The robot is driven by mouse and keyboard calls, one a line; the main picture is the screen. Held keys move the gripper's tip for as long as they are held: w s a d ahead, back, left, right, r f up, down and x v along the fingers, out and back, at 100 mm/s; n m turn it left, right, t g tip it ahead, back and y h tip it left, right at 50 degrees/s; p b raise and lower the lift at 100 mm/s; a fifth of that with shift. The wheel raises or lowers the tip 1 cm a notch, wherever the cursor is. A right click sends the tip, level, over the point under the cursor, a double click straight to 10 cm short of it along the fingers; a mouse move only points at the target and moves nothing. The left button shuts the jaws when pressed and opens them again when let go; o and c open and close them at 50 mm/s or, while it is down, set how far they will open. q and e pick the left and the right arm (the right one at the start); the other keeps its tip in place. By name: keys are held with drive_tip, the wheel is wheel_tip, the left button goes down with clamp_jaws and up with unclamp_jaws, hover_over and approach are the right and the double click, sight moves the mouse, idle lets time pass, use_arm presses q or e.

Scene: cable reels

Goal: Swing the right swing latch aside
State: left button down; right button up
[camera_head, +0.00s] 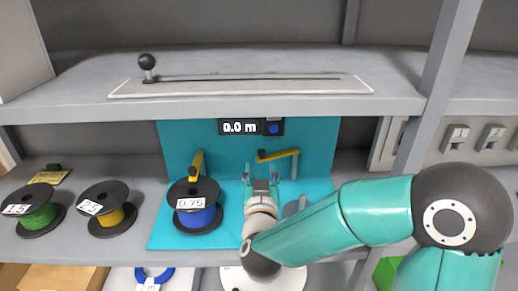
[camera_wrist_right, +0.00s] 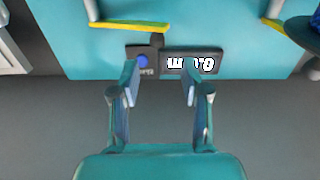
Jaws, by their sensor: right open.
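The right swing latch (camera_head: 280,155) is a yellow bar on a grey post at its right end, with a black knob at its left end. It lies nearly level across the front of the teal panel. In the right wrist view the yellow bar (camera_wrist_right: 125,25) shows at the upper left, beyond the fingertips. My right gripper (camera_head: 261,173) is open and empty, just below the knob end of the bar in the head view. Its fingers (camera_wrist_right: 160,78) stand apart in the wrist view with nothing between them. My left gripper is not in view.
A second yellow latch (camera_head: 197,162) stands behind the blue 0.75 reel (camera_head: 196,215). Green (camera_head: 38,217) and yellow (camera_head: 110,216) reels stand on the left. The display (camera_head: 250,127) reads 0.0 m. The upper shelf (camera_head: 70,97) overhangs the teal panel (camera_head: 318,150).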

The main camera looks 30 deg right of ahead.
sight(261, 154)
drive_tip(key=p+x, duration=0.2)
drive_tip(key=x, duration=0.7)
drive_tip(key=shift+s+d, duration=0.1)
clamp_jaws()
